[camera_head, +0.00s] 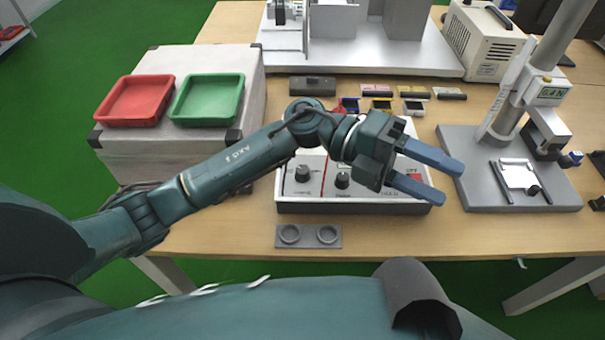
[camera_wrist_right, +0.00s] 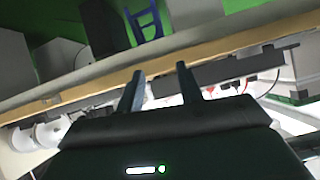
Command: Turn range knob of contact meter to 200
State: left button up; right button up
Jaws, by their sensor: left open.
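The contact meter (camera_head: 290,205), a white and grey box with two black knobs on its front panel, sits on the table below my left arm. The left knob (camera_head: 302,173) and the right knob (camera_head: 343,180) both show; their labels are too small to read, so I cannot tell which is the range knob. My left gripper (camera_head: 446,181) is open and empty, its blue fingers over the meter's right end, hiding part of it. My right gripper (camera_wrist_right: 160,76) shows only in the right wrist view, fingers apart with nothing visible between them.
A grey case (camera_head: 165,158) bears a red tray (camera_head: 135,101) and a green tray (camera_head: 208,100) at left. A stand with a grey base (camera_head: 470,190) is at right. A small plate with two rings (camera_head: 308,237) lies before the meter. The table's front right is clear.

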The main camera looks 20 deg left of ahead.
pick_arm(q)
jog(key=w+a+f+m+y+b, duration=0.2)
jog(key=w+a+f+m+y, duration=0.1)
jog(key=a+f+y, duration=0.3)
jog(key=n+t+y+b, duration=0.25)
jog(key=t+y, duration=0.25)
jog(key=y, duration=0.6)
send_over(303, 169)
jog(key=shift+m, duration=0.55)
notch_tip(303, 169, down, 12)
jog(key=shift+f, duration=0.15)
pick_arm(e)
jog(key=shift+s+a+f+y, duration=0.1)
jog(key=shift+a+f+y, duration=0.5)
jog(key=shift+a+f, duration=0.45)
pick_arm(q)
jog(key=shift+c, duration=0.2)
jog(key=c, duration=0.9)
